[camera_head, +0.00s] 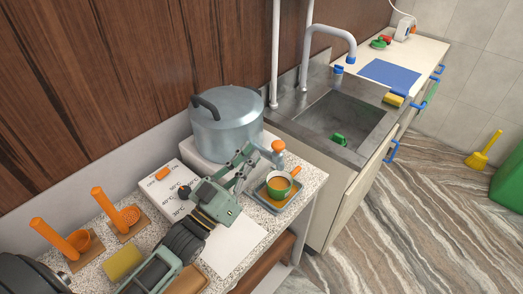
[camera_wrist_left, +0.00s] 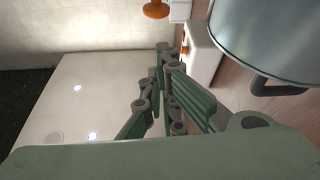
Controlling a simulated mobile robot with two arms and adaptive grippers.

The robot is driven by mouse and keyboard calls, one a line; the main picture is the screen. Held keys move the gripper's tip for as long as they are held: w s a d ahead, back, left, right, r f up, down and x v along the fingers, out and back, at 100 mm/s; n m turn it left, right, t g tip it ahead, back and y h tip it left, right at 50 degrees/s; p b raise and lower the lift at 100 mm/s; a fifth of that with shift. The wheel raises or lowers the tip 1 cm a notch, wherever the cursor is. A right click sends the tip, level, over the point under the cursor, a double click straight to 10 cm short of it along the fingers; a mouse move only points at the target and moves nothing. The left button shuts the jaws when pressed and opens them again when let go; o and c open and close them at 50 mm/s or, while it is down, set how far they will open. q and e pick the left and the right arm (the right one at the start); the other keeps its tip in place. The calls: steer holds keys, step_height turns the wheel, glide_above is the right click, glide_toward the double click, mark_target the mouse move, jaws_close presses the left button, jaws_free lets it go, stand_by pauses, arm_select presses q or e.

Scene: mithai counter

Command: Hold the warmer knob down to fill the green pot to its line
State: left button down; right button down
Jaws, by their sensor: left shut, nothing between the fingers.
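The warmer is a large grey metal drum (camera_head: 226,122) with a black handle, on a pale base at the back of the counter. Its tap carries an orange knob (camera_head: 278,146), which also shows at the top of the left wrist view (camera_wrist_left: 156,10). The green pot (camera_head: 269,190) stands below the tap on a grey tray (camera_head: 284,201), with amber liquid inside. I cannot make out its line. My left gripper (camera_head: 247,155) is shut and empty, left of the knob and apart from it. Its fingers also show in the left wrist view (camera_wrist_left: 166,52). My right gripper is out of view.
Orange utensils (camera_head: 110,212) and a yellow block (camera_head: 122,262) are at the left. A sink (camera_head: 345,118) with a green item and a yellow sponge (camera_head: 393,99) is at the right. The wall stands close behind the warmer.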

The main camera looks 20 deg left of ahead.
arm_select(q)
steer(key=v, duration=0.2)
steer(key=shift+s, duration=0.3)
stand_by(0.7)
